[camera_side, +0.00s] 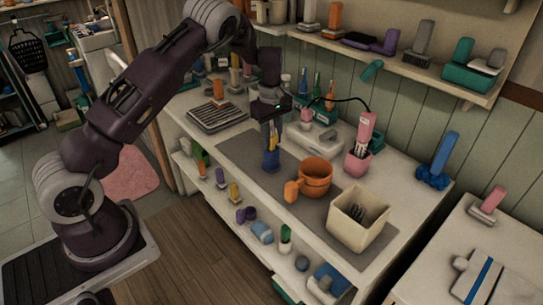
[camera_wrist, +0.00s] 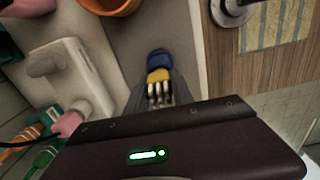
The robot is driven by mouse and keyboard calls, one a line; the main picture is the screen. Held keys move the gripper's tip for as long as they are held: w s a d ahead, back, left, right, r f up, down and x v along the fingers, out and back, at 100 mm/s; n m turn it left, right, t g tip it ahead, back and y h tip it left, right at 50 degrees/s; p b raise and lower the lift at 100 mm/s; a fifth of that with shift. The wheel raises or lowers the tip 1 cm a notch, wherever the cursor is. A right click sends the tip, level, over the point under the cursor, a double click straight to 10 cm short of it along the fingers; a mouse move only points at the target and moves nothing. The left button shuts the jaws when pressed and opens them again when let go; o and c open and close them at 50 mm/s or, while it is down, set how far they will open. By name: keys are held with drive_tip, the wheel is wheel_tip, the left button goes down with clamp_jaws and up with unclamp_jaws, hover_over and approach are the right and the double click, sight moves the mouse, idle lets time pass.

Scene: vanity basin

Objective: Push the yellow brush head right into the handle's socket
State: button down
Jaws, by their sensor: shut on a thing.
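The yellow brush head (camera_wrist: 157,75) is between my gripper's fingers (camera_wrist: 159,84) in the wrist view, with pale bristles towards my wrist. My gripper (camera_side: 271,136) is shut on it and points down over the grey mat. The blue handle (camera_wrist: 158,57) shows just beyond the yellow part. In the side view the blue handle (camera_side: 271,160) stands upright on the mat, directly below my fingertips. Head and handle look in line and close together. The socket's mouth is hidden, so I cannot tell how deep the head sits.
An orange mug (camera_side: 316,177) and a cream square bin (camera_side: 359,218) stand to the right on the mat (camera_side: 240,148). A pink cup (camera_side: 357,165) with a corded pink device is behind them. A ribbed grey tray (camera_side: 217,116) lies left. A white dispenser-like box (camera_wrist: 75,70) is near my gripper.

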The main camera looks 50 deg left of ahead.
sight(272, 134)
drive_tip(key=shift+f, duration=0.5)
idle(0.3)
drive_tip(key=c, duration=1.4)
unclamp_jaws()
drive_tip(key=shift+c, duration=0.2)
drive_tip(key=o, duration=0.6)
drive_tip(key=shift+c, duration=0.2)
wheel_tip(272, 134, up, 7)
drive_tip(key=shift+r, duration=0.1)
drive_tip(key=shift+r, duration=2.2)
